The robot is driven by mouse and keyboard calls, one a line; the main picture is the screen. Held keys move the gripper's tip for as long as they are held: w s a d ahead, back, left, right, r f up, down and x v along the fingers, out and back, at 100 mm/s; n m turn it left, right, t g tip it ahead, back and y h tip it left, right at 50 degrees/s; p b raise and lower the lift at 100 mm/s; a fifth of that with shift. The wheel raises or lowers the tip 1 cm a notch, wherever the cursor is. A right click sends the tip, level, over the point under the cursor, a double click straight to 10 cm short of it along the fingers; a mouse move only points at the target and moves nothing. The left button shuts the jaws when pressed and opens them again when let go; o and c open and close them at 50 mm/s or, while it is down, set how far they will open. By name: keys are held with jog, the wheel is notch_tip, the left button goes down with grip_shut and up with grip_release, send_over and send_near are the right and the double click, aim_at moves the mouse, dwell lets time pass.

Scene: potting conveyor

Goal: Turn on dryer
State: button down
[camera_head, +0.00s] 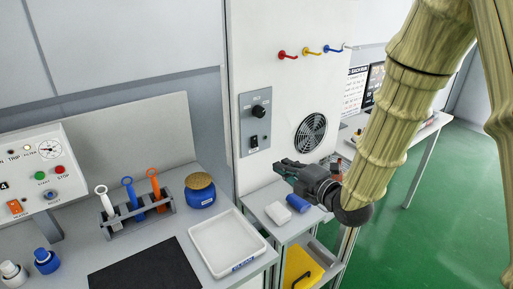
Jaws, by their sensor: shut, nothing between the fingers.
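A tall white cabinet (284,88), which looks like the dryer, stands at centre in the head view. On its front is a grey control panel (246,127) with a black round knob (259,111) above and a small dark switch (253,142) below. The panel's lettering is too small to read. A round fan grille (311,133) is to the right of the panel. My gripper (279,167) is shut and empty. Its fingers point left in front of the cabinet, below and right of the switch and apart from it in the picture.
The bench holds a tool rack (136,216), a blue jar (200,190), a white tray (226,243) and a black mat (146,271). Below my gripper, a small stand (262,205) holds white and blue items. Hooks (312,50) are above.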

aim_at(250, 146)
jog(key=shift+w, duration=0.1)
jog(key=p+x, duration=0.5)
jog(key=x, duration=0.8)
jog(key=shift+w+a, duration=0.1)
jog(key=shift+w, duration=0.1)
jog(key=shift+w+a+f, duration=0.1)
jog(key=shift+w, duration=0.05)
jog(key=b, duration=0.2)
jog(key=shift+w+a+f+t+b, duration=0.2)
jog(key=shift+f+t+b, duration=0.1)
jog(key=shift+f+b, duration=0.1)
jog(key=shift+r+p, duration=0.25)
jog(key=shift+p, duration=0.05)
jog(key=shift+s+d+f+b, duration=0.15)
jog(key=shift+s+d+b, duration=0.1)
jog(key=shift+s+b, duration=0.1)
jog(key=f+b+v, duration=0.2)
jog(key=b+v, duration=0.2)
jog(key=v, duration=0.9)
jog(key=shift+d+f, duration=0.2)
jog(key=shift+f, duration=0.05)
